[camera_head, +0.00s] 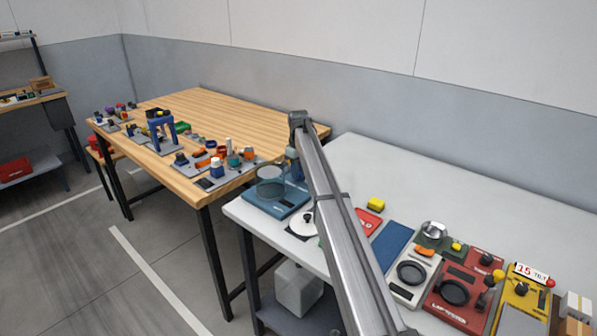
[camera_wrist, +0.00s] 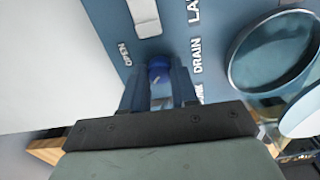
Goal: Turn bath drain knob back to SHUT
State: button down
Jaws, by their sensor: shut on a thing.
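The blue drain knob (camera_wrist: 159,72) shows between my fingertips in the wrist view. My gripper (camera_wrist: 157,84) is shut on it, one dark blue finger on each side. The knob stands on the blue bath panel (camera_wrist: 105,22), near the printed words OPEN and DRAIN. Another label beside the right finger is partly covered, so the knob's pointing direction cannot be told. The round clear bath (camera_wrist: 272,55) is to the right. In the head view, the bath panel (camera_head: 262,207) is at the white bench's left end; my gripper (camera_head: 292,172) is above it, and the knob is hidden.
A white disc-shaped item (camera_head: 302,224) lies close right of the panel. A red plate (camera_head: 368,221) with a yellow block, a red unit (camera_head: 465,290) and a yellow unit (camera_head: 525,297) stand farther right. The wooden table (camera_head: 240,118) is cluttered. The white bench's back (camera_head: 430,185) is clear.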

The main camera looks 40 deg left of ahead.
jog(key=shift+n, duration=0.4)
jog(key=c, duration=1.1)
grip_release()
jog(key=shift+c, duration=0.2)
notch_tip(320, 180, up, 14)
